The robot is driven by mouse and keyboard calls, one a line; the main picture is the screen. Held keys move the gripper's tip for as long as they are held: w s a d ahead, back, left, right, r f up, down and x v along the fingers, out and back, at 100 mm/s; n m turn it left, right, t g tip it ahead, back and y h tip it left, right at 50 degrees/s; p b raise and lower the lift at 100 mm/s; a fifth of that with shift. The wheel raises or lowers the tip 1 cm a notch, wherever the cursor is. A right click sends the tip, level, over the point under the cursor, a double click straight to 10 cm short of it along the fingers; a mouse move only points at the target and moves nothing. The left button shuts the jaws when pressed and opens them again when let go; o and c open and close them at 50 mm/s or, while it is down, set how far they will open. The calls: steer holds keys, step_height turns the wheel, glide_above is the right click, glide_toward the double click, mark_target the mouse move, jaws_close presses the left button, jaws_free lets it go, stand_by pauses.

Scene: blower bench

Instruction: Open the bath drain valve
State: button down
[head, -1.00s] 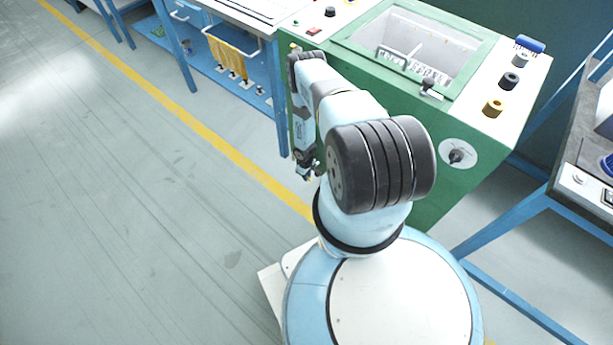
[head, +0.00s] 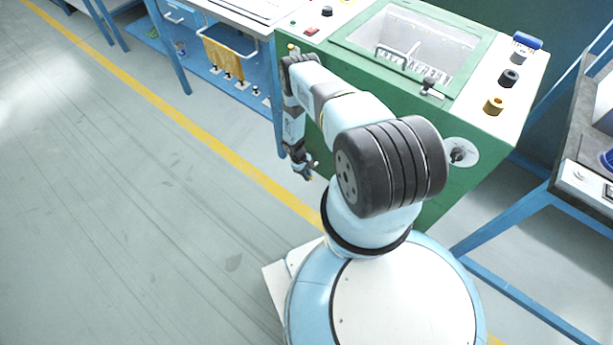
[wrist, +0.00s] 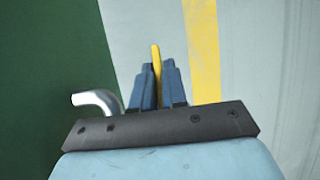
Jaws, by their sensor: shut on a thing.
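A thin yellow lever (wrist: 155,55), which looks like the drain valve's handle, stands between the blue fingers of my gripper (wrist: 157,82) in the wrist view. The fingers are shut on it, and its tip sticks out beyond them. A bent silver pipe (wrist: 97,99) is just left of the fingers, beside the green side wall (wrist: 50,70). The valve body is hidden in the wrist view. In the head view my gripper (head: 304,170) hangs low by the left end of the green bench (head: 460,125); the lever is too small to make out there.
A blue-legged table (head: 240,15) with a yellow cloth (head: 226,60) below it stands to the left. A grey-topped table (head: 580,130) is at the right. Open floor with a yellow line (head: 200,137) lies left of my gripper.

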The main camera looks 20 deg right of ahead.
steer(key=c, duration=1.5)
jaws_free()
steer(key=v, duration=1.3)
steer(key=shift+w+a+r, duration=0.1)
steer(key=shift+w+r, duration=0.1)
steer(key=shift+r, duration=0.15)
